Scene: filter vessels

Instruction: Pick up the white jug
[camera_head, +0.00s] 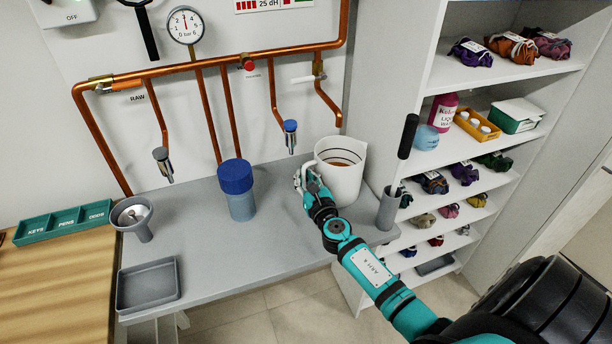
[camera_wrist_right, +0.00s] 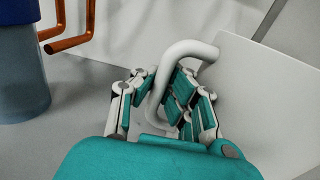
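The white jug (camera_head: 345,185) stands upright at the right part of the grey counter, with dark lines inside and some brownish content. Its handle faces left; it also shows as a white bent tube in the right wrist view (camera_wrist_right: 188,48). My right gripper (camera_head: 308,180) is at the handle. In the right wrist view my right gripper (camera_wrist_right: 160,85) has its fingers on both sides of the handle, closed in around it. The jug's wall fills the right of that view. Whether the jug's base touches the counter is hard to tell. My left gripper is not in view.
A blue-capped filter vessel (camera_head: 240,195) stands left of the jug. A grey cylindrical holder (camera_head: 388,210) with a black-handled tool is close on its right. A blue-tipped tap (camera_head: 290,135) hangs near behind. A shelf unit (camera_head: 440,75) stands right. The counter's front middle is clear.

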